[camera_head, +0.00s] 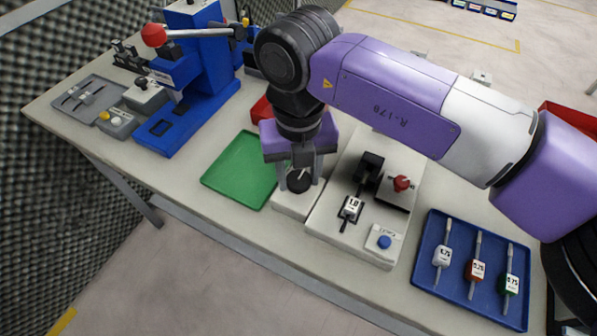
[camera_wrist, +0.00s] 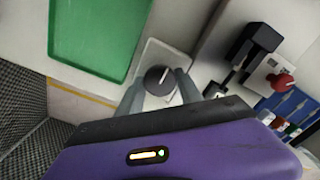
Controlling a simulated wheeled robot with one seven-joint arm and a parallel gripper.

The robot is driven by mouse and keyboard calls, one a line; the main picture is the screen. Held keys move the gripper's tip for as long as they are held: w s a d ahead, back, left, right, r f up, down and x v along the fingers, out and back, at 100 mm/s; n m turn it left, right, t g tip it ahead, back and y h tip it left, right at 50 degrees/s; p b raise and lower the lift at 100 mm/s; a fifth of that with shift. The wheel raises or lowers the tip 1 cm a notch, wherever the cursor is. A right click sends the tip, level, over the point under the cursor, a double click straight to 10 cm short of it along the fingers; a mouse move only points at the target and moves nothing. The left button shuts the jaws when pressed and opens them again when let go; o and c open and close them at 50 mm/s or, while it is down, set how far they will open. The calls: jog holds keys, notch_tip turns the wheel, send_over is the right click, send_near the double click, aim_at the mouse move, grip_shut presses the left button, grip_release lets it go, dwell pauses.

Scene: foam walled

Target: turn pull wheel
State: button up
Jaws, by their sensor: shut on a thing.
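The pull wheel is a round black knob (camera_head: 299,181) with a white pointer line, on a small white base (camera_head: 296,204) near the table's front edge. My gripper (camera_head: 299,172) reaches down over it from above, with one finger on each side of it. In the wrist view the knob (camera_wrist: 158,80) sits between the two grey fingers (camera_wrist: 157,92), its pointer line slanting up to the right. The fingers are shut on the knob. Part of the base is hidden by my gripper.
A green tray (camera_head: 241,170) lies left of the base. A white fixture (camera_head: 330,222) with a red knob (camera_head: 401,183), blue button (camera_head: 385,242) and tag marked 1.0 stands close on the right. A blue tray (camera_head: 462,295) holds tagged tools. A blue press (camera_head: 200,75) stands back left.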

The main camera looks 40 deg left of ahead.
jog(key=shift+m, duration=0.4)
jog(key=m, duration=0.2)
jog(key=shift+m, duration=0.4)
jog(key=m, duration=0.4)
jog(key=shift+b, duration=0.3)
jog(key=m, duration=0.5)
jog(key=shift+b, duration=0.35)
jog(key=shift+m+b, duration=0.4)
jog(key=shift+m, duration=1.4)
jog(key=shift+r, duration=0.1)
jog(key=o, duration=1.4)
jog(key=shift+c, duration=0.2)
